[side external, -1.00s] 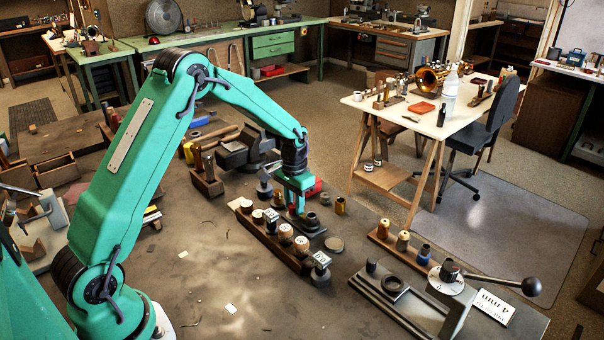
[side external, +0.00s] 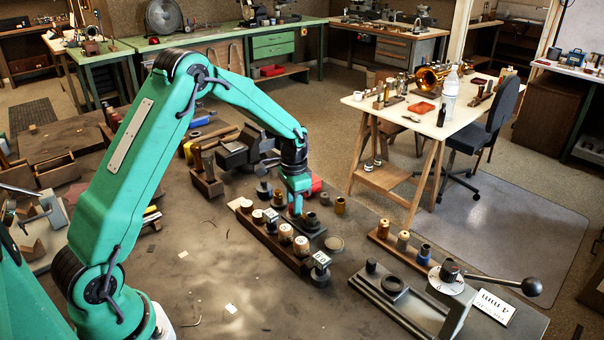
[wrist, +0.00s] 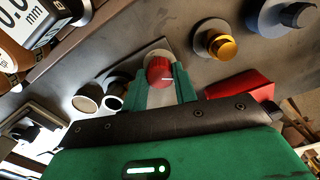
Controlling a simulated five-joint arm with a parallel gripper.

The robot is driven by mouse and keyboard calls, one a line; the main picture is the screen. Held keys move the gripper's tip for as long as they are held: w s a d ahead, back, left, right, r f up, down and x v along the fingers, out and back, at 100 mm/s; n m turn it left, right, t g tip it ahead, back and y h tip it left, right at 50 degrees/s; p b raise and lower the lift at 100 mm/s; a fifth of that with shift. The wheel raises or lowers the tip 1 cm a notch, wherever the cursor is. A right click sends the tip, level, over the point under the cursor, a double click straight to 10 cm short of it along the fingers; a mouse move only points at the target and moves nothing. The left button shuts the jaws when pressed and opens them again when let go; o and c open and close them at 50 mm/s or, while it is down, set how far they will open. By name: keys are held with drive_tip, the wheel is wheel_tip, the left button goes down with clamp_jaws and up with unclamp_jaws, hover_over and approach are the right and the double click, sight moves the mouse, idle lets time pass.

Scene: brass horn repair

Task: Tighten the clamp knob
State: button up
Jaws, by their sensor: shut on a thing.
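The clamp knob (wrist: 159,70) is red with a short white line on its face. In the wrist view it sits between the two green fingers of my gripper (wrist: 158,84), which is shut on it. A grey plate (wrist: 157,47) shows just beyond the knob. In the side external view my gripper (side external: 296,210) points down at a small dark fixture (side external: 312,230) behind the row of round parts. There the fingers hide most of the knob.
A long wooden rack (side external: 270,238) of round parts stands just in front of my gripper. A brass cylinder (side external: 340,205) stands to the right, also seen as a gold knob-like piece (wrist: 222,47). A red block (wrist: 235,97) lies close beside the fingers. A lever press (side external: 450,290) stands front right.

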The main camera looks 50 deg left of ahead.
drive_tip(key=o, duration=0.7)
drive_tip(key=shift+r, duration=0.15)
wheel_tip(320, 180, up, 6)
drive_tip(key=shift+r, duration=0.9)
drive_tip(key=shift+r, duration=0.1)
drive_tip(key=shift+s+r, duration=0.1)
drive_tip(key=shift+r, duration=0.05)
drive_tip(key=s+d+r+n+t, duration=0.15)
drive_tip(key=s+d+r, duration=0.25)
drive_tip(key=s+r, duration=0.5)
drive_tip(key=s+d+r+n+t, duration=0.1)
drive_tip(key=s+d+r+t, duration=0.25)
drive_tip(key=s+r, duration=0.45)
drive_tip(key=s+d+f, duration=0.2)
drive_tip(key=s+f, duration=0.1)
drive_tip(key=s, duration=0.7)
drive_tip(key=shift+d+n+t, duration=0.15)
drive_tip(key=shift+n+t, duration=0.15)
drive_tip(key=shift+n, duration=0.05)
